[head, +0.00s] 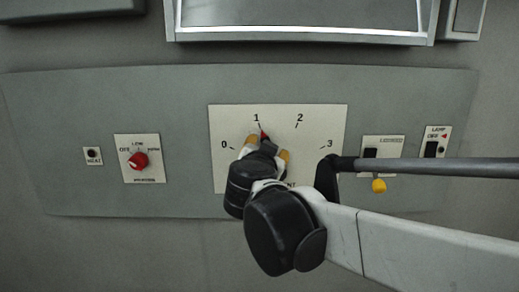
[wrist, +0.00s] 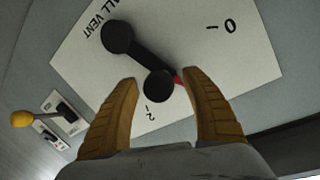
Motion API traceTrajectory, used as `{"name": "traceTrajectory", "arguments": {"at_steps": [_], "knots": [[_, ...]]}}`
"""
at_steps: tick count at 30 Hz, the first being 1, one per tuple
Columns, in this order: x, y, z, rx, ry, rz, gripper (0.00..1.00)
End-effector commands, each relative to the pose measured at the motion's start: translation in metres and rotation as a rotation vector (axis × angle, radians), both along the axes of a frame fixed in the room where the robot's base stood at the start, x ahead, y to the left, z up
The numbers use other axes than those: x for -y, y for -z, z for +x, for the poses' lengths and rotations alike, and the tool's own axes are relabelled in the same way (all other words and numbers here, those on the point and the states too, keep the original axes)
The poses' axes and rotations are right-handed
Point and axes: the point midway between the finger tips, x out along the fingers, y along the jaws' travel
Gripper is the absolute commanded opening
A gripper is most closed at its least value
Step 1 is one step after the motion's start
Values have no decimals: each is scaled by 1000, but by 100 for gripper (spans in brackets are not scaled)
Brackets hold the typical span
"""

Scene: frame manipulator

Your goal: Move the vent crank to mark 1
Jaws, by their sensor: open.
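The vent crank (wrist: 138,60) is a black arm with a round hub (wrist: 117,38) at one end and a round knob (wrist: 158,86) at the other. Its red pointer tip (head: 264,135) shows in the head view just below and slightly right of the tick at mark 1 (head: 257,118). My gripper (wrist: 160,77) is open, with one tan finger on each side of the knob. The right finger is close to the red tip; I cannot tell if it touches. In the head view my gripper covers most of the crank.
The white dial plate (head: 325,115) has marks 0 to 3. A red rotary knob (head: 138,160) is to the left. A switch with a yellow-tipped lever (head: 379,186) and a lamp switch (head: 431,149) are to the right, near a grey bar (head: 440,167).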

Motion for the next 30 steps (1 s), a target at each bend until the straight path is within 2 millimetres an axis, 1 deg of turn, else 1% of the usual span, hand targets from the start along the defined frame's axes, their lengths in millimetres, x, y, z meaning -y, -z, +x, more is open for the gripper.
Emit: {"name": "traceTrajectory", "arguments": {"at_steps": [2,5,8,12,15,18,22,30], "knots": [[-1,0,-4,0,-1,0,56],[-4,-2,-16,-1,-4,0,56],[-9,-5,-36,-1,-6,0,56],[-15,-9,-68,0,-5,0,56],[-19,-12,-88,0,-5,-1,56],[-22,-14,-103,0,-3,-1,56],[-24,-16,-114,0,-1,0,56],[-24,-16,-117,0,-1,0,56]]}}
